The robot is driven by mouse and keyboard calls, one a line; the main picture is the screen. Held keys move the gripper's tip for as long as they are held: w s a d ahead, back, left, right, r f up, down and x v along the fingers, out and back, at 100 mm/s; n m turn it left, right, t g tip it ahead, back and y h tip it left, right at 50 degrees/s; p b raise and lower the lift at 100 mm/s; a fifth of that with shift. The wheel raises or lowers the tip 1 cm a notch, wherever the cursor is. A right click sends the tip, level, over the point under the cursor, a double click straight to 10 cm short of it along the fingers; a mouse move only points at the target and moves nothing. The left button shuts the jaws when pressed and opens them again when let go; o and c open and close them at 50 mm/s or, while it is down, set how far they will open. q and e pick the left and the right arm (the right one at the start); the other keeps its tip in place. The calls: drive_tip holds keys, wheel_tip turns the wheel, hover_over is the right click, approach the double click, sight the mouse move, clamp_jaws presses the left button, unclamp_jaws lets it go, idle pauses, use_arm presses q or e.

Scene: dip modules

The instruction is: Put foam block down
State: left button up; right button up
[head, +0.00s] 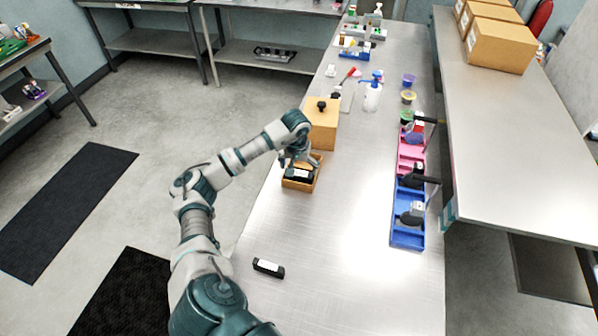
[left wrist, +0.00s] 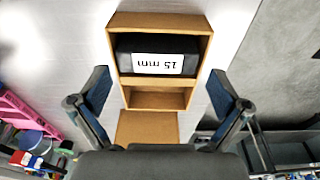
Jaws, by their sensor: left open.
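A black block (left wrist: 158,52) with a white label reading "15 mm" lies in one compartment of a small wooden tray (left wrist: 158,20). The tray's other compartment looks empty. I take this block to be the foam block. In the head view the tray (head: 286,184) stands at the table's left edge, with the block (head: 301,173) partly hidden under my gripper. My left gripper (head: 299,161) is over the tray. In the left wrist view its two fingers (left wrist: 160,90) are wide apart, one to each side of the tray, with nothing between the pads. My right gripper is not in view.
Another black block with a white label (head: 268,267) lies on the near table. A wooden box with a black knob (head: 321,132) stands just behind the tray. Blue (head: 407,236) and pink (head: 411,152) bins line the right edge. The table's middle is clear.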

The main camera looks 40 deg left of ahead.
use_arm(q)
wheel_tip(320, 180, up, 10)
drive_tip(key=s, duration=0.1)
drive_tip(key=shift+d+f, duration=0.2)
drive_tip(key=shift+d, duration=0.1)
drive_tip(key=shift+s+f, duration=0.1)
idle(0.3)
